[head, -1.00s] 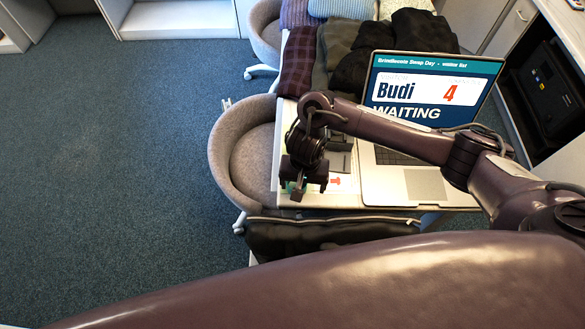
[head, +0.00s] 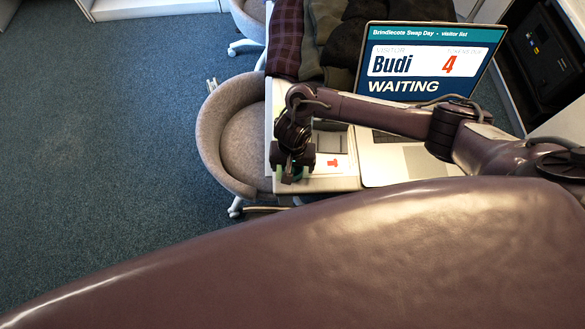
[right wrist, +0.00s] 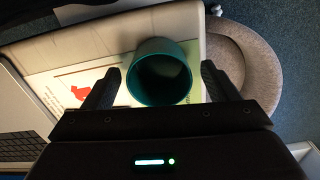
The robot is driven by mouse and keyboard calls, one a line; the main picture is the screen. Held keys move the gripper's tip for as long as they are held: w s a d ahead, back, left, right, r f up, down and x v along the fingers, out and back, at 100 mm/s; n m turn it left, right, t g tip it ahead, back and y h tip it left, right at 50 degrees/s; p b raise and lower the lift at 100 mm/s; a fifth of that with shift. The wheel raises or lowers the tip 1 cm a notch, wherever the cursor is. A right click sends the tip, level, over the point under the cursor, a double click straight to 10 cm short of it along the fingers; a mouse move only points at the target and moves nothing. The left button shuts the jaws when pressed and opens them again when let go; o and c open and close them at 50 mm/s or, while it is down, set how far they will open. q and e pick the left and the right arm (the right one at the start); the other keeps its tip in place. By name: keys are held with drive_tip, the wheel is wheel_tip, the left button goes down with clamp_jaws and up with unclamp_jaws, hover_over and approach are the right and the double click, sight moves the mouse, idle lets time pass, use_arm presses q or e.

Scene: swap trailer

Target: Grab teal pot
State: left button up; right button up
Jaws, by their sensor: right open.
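In the right wrist view the teal pot (right wrist: 160,98) stands on the table, its round open mouth facing the camera. The fingers of my right gripper (right wrist: 162,76) are open, one on either side of the pot, with a gap showing on the right; contact on the left is unclear. In the head view my right gripper (head: 293,174) hangs over the table's near left corner. There the pot is mostly hidden behind it, with only a sliver of green showing. My left gripper is not in view.
An open laptop (head: 425,62) reading "Budi 4 WAITING" stands right of the gripper, under my right arm. A card with a red mark (head: 333,163) lies beside the gripper. A grey chair (head: 212,140) stands at the left table edge. Folded clothes (head: 285,40) lie behind.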

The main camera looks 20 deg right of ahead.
drive_tip(key=shift+s, duration=0.1)
drive_tip(key=c, duration=1.1)
drive_tip(key=shift+o, duration=0.2)
drive_tip(key=shift+r, duration=0.1)
